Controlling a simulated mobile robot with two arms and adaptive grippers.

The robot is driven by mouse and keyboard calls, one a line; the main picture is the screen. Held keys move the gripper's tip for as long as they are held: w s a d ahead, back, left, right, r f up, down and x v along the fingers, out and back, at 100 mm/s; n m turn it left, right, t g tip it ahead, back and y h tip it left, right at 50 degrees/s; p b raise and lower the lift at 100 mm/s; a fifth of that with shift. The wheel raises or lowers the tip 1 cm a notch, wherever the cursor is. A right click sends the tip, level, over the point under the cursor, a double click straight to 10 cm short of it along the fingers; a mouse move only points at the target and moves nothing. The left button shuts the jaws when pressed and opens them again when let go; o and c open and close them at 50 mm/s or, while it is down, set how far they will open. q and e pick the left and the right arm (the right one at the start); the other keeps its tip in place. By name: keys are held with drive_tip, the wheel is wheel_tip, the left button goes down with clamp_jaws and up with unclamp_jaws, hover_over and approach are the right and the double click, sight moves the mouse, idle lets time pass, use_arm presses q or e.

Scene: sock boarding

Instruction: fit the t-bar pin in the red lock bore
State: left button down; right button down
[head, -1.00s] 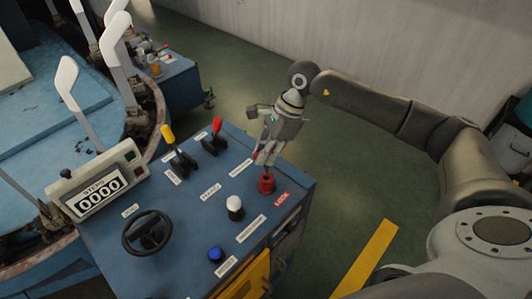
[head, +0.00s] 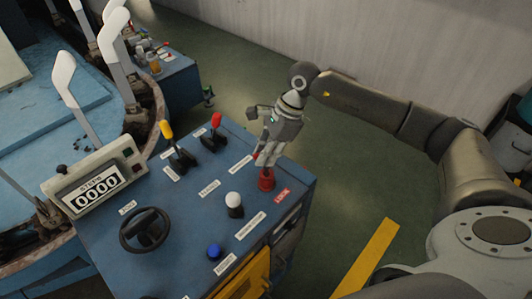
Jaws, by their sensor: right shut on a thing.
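My right gripper (head: 266,161) comes in from the right, points down just above the bore, and is shut on the t-bar pin. The fingers hide most of the pin. A small red part (head: 255,155), possibly an end of its crossbar, shows at the left of the fingers. The pin's lower end is at the bore mouth; I cannot tell whether it is inside. My left gripper is not in view.
The blue console top (head: 192,210) carries a yellow-knobbed lever (head: 166,130), a red-knobbed lever (head: 216,120), a white knob (head: 233,200), a blue button (head: 214,251), a black handwheel (head: 146,230) and a counter box (head: 95,188). Green floor (head: 345,190) is open to the right.

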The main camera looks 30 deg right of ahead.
drive_tip(key=shift+f+b, duration=1.5)
drive_tip(key=shift+f, duration=0.35)
drive_tip(key=c, duration=1.4)
unclamp_jaws()
drive_tip(key=shift+r, duration=0.1)
drive_tip(key=shift+o, duration=0.2)
drive_tip(key=v, duration=1.2)
drive_tip(key=shift+s, duration=0.15)
